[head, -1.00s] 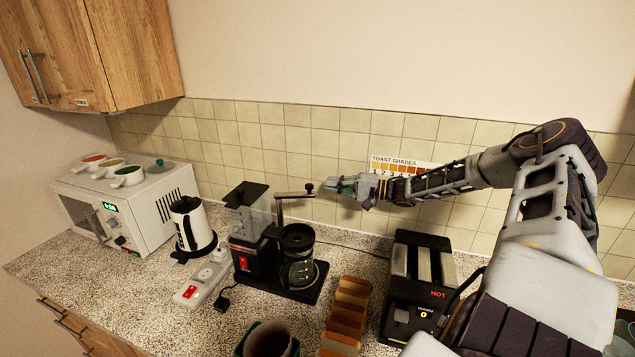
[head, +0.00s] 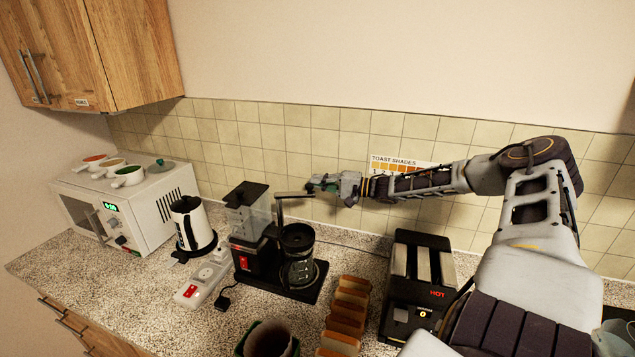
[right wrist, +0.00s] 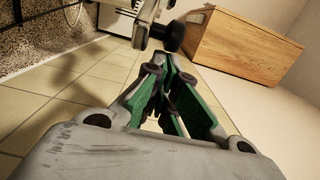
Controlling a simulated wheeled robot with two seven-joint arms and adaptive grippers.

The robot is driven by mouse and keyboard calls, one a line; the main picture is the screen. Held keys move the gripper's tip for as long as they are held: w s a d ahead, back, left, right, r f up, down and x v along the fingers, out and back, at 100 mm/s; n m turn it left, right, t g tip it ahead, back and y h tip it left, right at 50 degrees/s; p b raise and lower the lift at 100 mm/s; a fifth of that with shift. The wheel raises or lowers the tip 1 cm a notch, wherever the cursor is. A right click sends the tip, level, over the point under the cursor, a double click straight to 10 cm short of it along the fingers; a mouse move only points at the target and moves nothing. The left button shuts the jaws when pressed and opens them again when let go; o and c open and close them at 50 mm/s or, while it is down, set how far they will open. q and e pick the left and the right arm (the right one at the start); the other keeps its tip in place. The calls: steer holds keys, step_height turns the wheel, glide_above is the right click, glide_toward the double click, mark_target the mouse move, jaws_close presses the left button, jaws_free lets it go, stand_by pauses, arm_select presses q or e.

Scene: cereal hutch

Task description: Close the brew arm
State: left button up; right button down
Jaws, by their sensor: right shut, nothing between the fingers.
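The black coffee maker (head: 262,243) stands on the counter with its glass carafe (head: 298,262) on its base. The brew arm (head: 292,194) sticks out to the right from the top of a thin post, above the carafe. Its knob is hidden by my right gripper in the head view. My right gripper (head: 322,184) is shut and empty, with its tips at the arm's outer end. In the right wrist view the dark knob (right wrist: 166,36) is just beyond the fingertips (right wrist: 160,62); whether they touch I cannot tell. My left gripper is not in view.
A toaster (head: 415,285) and a rack of toast (head: 346,315) stand right of the coffee maker. A kettle (head: 192,228), a power strip (head: 203,280) and a microwave (head: 115,210) stand to its left. The tiled wall (head: 340,150) is close behind my right gripper.

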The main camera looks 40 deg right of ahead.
steer(key=shift+w, duration=0.1)
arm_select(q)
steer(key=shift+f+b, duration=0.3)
arm_select(e)
steer(key=shift+a, duration=0.15)
stand_by(0.4)
